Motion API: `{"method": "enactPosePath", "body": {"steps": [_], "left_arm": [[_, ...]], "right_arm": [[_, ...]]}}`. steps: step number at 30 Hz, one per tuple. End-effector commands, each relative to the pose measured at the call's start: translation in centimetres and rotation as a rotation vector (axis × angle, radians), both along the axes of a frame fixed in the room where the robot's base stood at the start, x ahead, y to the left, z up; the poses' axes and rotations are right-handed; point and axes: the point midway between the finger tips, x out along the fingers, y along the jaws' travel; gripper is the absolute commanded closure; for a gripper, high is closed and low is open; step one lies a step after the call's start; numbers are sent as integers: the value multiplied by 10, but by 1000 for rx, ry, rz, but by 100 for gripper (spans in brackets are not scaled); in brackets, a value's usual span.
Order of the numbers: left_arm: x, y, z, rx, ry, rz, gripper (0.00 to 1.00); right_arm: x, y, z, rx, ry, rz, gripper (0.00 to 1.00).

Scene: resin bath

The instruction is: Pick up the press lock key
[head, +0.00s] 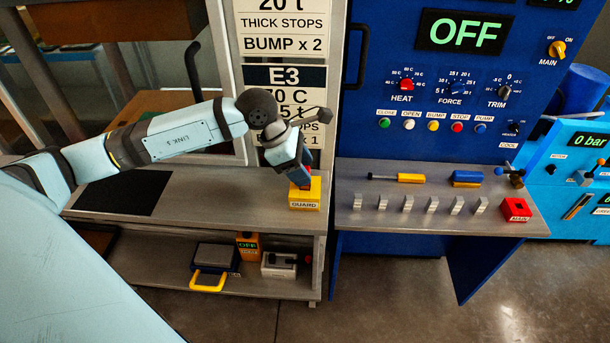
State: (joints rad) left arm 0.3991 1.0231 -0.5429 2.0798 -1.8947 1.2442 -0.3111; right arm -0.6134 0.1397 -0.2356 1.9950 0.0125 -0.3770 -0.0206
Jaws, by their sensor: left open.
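A yellow block labelled GUARD (305,197) sits at the right end of the grey bench. My left gripper (301,180) points down right over this block, with its fingertips at or just above the block's top. A small reddish part shows at the fingertips; I cannot tell whether it is the press lock key or part of the gripper. The key is not clearly visible and may be hidden by the gripper. The left gripper is open. A red block with a label (515,209) stands at the right end of the press shelf. My right gripper is not in view.
The press shelf (360,220) holds a yellow-handled tool (410,178), a blue block (467,178) and a row of small metal pieces. The blue press panel (440,150) rises behind. A black mat (122,194) lies on the bench's left. Boxes stand on the lower shelf.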

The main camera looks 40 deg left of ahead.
Motion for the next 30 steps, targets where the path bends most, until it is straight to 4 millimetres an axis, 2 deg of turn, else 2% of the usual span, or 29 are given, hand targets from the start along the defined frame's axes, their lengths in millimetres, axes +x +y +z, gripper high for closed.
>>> {"method": "enactPosePath", "body": {"steps": [4,11,15,18,30], "left_arm": [[4,-6,-11,-1,-1,-1,49],[4,-6,-13,0,-2,-1,49],[4,-6,-13,0,-2,-1,81],[4,-6,-12,0,-2,-1,100],[4,-6,-7,1,-3,-1,100]], "right_arm": [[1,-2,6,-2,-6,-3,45],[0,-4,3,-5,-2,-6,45],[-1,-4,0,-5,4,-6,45],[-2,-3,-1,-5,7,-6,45],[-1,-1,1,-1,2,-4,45]]}}
